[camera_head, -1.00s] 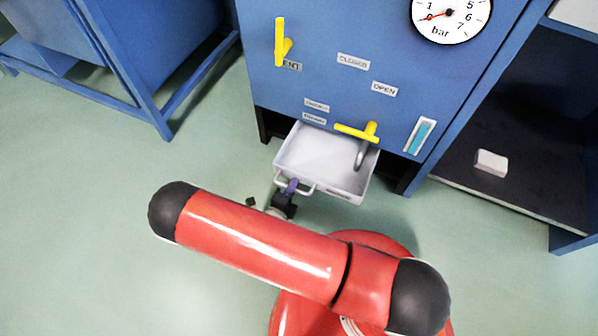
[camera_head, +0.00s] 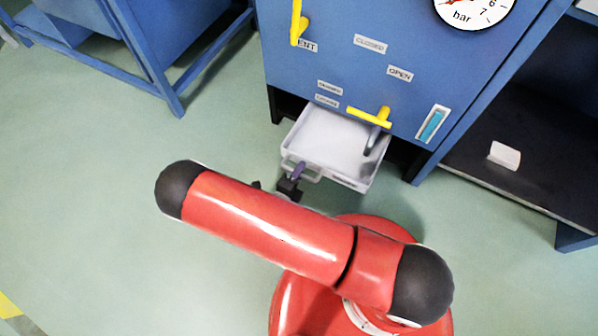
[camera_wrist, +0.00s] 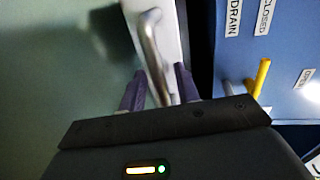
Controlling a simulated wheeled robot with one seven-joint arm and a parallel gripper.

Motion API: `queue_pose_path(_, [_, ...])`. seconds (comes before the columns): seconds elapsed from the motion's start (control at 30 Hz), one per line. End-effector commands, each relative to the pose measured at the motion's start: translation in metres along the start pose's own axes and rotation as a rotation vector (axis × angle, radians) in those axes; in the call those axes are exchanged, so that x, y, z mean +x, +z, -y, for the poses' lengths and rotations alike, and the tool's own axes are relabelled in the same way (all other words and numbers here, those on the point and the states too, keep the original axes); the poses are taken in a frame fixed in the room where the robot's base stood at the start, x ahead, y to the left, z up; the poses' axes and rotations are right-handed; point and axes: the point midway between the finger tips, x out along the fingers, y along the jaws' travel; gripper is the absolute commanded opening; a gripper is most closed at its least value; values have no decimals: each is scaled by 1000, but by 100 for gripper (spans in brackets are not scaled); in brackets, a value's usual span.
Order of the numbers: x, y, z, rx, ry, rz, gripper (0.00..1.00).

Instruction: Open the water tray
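The white water tray (camera_head: 330,137) is drawn out from under the blue cabinet front, and its inside looks empty. Its bar handle (camera_head: 312,176) is on the near side; in the wrist view the metal handle (camera_wrist: 150,40) runs down between the fingers. My gripper (camera_head: 298,172) is at the left part of the handle. In the wrist view my gripper (camera_wrist: 160,82) has its two purple fingers apart, one on each side of the bar, with a gap visible. The far end of the tray is hidden under the cabinet.
A yellow lever valve (camera_head: 370,117) with a grey spout hangs over the tray. Another yellow lever (camera_head: 298,22) and a pressure gauge (camera_head: 474,8) are higher on the cabinet (camera_head: 340,65). A dark shelf (camera_head: 490,145) stands right. The green floor (camera_head: 90,190) is clear at left.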

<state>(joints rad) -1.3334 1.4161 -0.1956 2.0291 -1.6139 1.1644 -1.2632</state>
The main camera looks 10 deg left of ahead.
Motion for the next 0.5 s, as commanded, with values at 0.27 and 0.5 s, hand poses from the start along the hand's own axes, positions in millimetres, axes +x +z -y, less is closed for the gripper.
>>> queue_pose_path(0.27, [-43, 1, 1, 1, 2, 4, 32])
queue_pose_path(0.5, [-72, 0, 0, -1, 1, 2, 32])
